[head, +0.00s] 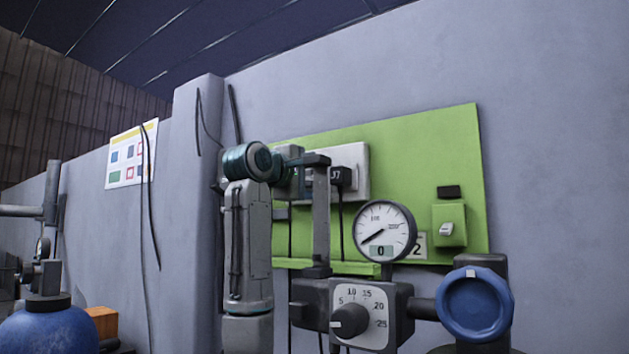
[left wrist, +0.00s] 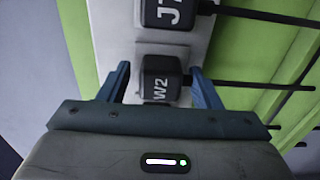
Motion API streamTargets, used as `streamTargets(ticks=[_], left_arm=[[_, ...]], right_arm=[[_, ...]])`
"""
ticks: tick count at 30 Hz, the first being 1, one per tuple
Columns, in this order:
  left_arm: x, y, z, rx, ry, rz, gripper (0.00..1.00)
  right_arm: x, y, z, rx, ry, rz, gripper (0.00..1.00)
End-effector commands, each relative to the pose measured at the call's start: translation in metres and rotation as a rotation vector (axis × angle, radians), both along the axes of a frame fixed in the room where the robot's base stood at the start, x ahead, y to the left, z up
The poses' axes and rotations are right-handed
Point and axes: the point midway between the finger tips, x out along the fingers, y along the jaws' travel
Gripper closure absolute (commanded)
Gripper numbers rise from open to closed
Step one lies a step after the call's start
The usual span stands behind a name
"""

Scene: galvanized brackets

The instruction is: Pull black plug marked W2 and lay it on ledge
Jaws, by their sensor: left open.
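The black plug marked W2 (left wrist: 160,82) sits in a pale socket strip (left wrist: 178,50) in the left wrist view. My left gripper (left wrist: 160,72) is open, with one blue finger on each side of the W2 plug; I cannot tell whether either finger touches it. In the head view my left arm (head: 247,235) rises in front of the green board, and W2 is not clearly visible there. The socket strip (head: 358,160) shows partly behind it. A green ledge (head: 345,267) runs along the board's lower edge. My right gripper is not in view.
A second black plug, J7 (left wrist: 168,12), sits close beside W2; it also shows in the head view (head: 338,176). Dark cables (left wrist: 270,18) trail from the plugs. A gauge (head: 384,231), a dial box (head: 362,315) and a blue knob (head: 475,303) stand in front, lower right.

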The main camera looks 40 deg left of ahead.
Motion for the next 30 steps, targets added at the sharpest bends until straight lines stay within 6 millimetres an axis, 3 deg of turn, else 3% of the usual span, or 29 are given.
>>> streamTargets(ticks=[13, 22, 30], left_arm=[[-0.0001, 0.0000, -0.0004, 0.000, 0.000, 0.000, 0.42], [0.0000, 0.0001, -0.0005, 0.000, 0.000, 0.000, 0.99], [-0.0061, -0.0005, -0.0013, 0.000, 0.000, 0.000, 1.00]], right_arm=[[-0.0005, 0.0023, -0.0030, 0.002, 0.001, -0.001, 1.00], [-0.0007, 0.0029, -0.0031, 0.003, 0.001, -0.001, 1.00], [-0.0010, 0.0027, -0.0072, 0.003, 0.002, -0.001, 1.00]])
